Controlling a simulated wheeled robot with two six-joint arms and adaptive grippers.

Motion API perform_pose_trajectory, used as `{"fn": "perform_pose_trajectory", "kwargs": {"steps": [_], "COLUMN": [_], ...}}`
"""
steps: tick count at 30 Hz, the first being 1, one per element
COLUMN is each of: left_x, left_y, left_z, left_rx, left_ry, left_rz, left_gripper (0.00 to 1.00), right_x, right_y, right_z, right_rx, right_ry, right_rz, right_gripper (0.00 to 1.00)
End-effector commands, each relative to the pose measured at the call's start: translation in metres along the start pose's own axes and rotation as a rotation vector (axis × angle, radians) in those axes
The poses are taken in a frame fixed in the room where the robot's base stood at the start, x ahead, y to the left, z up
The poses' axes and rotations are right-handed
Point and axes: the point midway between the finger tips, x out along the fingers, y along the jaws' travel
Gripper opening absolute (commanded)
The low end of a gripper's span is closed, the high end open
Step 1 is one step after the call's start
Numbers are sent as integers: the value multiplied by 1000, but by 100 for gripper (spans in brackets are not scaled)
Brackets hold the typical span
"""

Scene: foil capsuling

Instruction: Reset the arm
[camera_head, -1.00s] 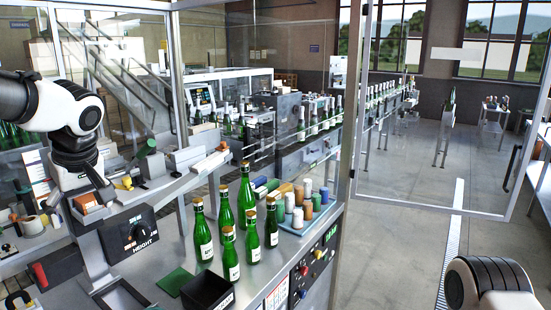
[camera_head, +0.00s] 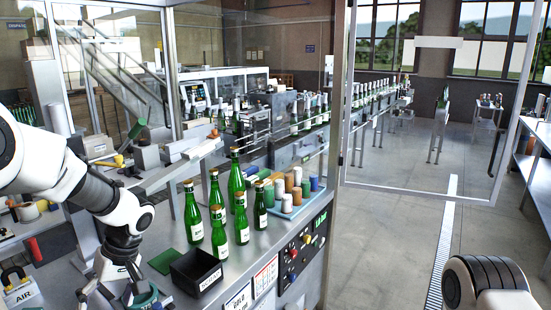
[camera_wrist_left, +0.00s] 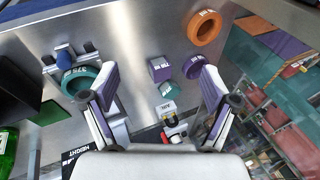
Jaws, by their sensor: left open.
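My left gripper (camera_wrist_left: 158,90) is open in the left wrist view, with its two fingers wide apart and nothing between the tips. It is above the metal bench (camera_wrist_left: 130,40). Only a link of my right arm shows at the lower right.
Several green bottles (camera_head: 220,228) stand upright on the bench, right of my left arm. A black bin (camera_head: 196,271) and a green mat (camera_head: 168,258) are in front of them. Colored capsule stacks (camera_head: 297,180) are behind. A glass door frame (camera_head: 420,197) bounds the aisle.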

Motion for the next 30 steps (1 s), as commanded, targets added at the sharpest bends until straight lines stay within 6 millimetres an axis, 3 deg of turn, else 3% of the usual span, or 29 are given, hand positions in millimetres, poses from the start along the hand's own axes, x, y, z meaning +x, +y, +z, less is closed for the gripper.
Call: {"fn": "perform_pose_trajectory", "kwargs": {"steps": [1,6,8,12,16,18,20,27,30], "left_x": [45,175,218,308,377,397,399,386,386], "left_y": [12,33,36,29,12,4,5,47,49], "left_z": [20,106,140,228,310,340,346,303,301], "left_rx": [33,181,239,373,500,571,629,849,895], "left_ry": [-41,-204,-265,-401,-481,-456,-380,29,51], "left_rz": [-44,-119,-123,-88,17,115,208,440,448], "left_gripper": [86,86,86,86,86,86,86,86,86], "right_x": [17,46,56,79,100,106,104,101,101], "right_y": [0,0,0,0,1,1,1,1,1], "right_z": [0,0,0,0,0,0,0,0,0], "right_rx": [0,-1,-1,-1,0,0,0,-1,0], "right_ry": [0,0,1,1,0,0,0,1,1], "right_rz": [0,0,0,0,0,0,0,0,0], "right_gripper": [40,40,40,40,40,40,40,40,40]}}
